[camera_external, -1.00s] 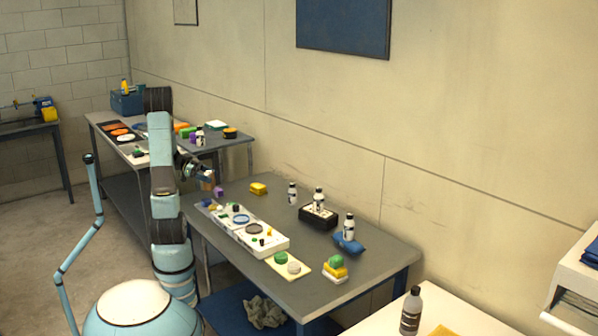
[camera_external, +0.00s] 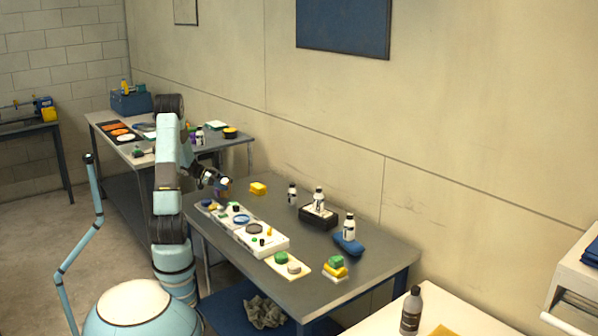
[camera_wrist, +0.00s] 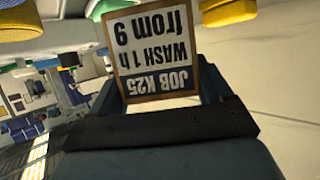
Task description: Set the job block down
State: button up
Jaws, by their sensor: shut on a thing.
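The job block is a wooden-edged plate with a white label (camera_wrist: 157,52) reading "JOB K25 WASH 1 h from 9". The label appears upside down in the wrist view. My gripper (camera_wrist: 163,88) is shut on the block, with a finger at either side of it. In the external view my gripper (camera_external: 221,182) is above the left end of the near grey table (camera_external: 330,245), close to the white tray. The block is too small there to make out clearly, and whether it touches anything below cannot be told.
A long white tray (camera_external: 274,248) with pads and small items lies along the table's front edge. Bottles, a black box (camera_external: 318,216) and a blue cloth (camera_external: 348,243) stand farther right. The table's middle is clear.

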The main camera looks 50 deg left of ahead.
jog(key=shift+w+a+f, duration=0.1)
jog(key=shift+w+f, duration=0.1)
jog(key=shift+f, duration=1.55)
jog(key=shift+f, duration=0.1)
jog(key=o, duration=1)
jog(key=shift+o, duration=0.2)
jog(key=shift+a, duration=0.1)
jog(key=v, duration=1.2)
